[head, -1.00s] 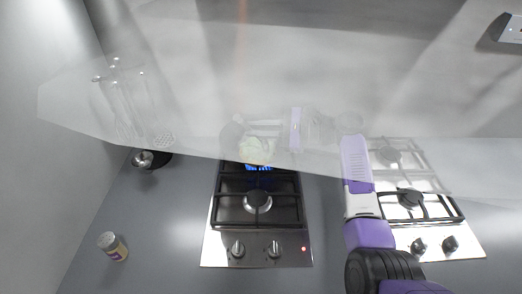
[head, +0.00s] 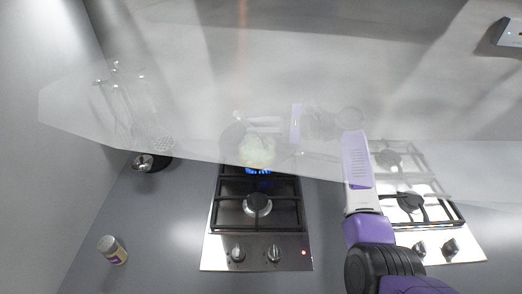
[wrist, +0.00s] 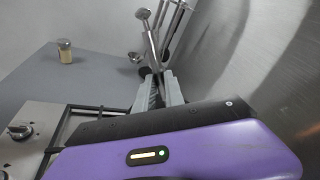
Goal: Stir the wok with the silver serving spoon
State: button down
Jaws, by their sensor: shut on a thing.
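The wok (head: 236,134) sits over the blue flame of the left stove's back burner, with pale food in it. It shows blurred through a see-through hood in the head view. My gripper (head: 252,122) is above the wok, at its far side.
A lidded jar (head: 112,250) stands at the front left. A second gas stove (head: 432,240) lies under my arm at the right. The counter between jar and stove is clear.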

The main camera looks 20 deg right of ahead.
aim_at(240, 112)
jog(key=shift+s+a+r, duration=0.6)
jog(key=shift+a+r, duration=0.05)
jog(key=shift+r, duration=0.6)
jog(key=shift+s+a+r, duration=0.55)
jog(key=shift+a+r, duration=0.1)
jog(key=shift+r, duration=0.55)
jog(key=shift+s+a+r, duration=0.6)
jog(key=shift+a+r, duration=0.05)
jog(key=shift+r, duration=0.6)
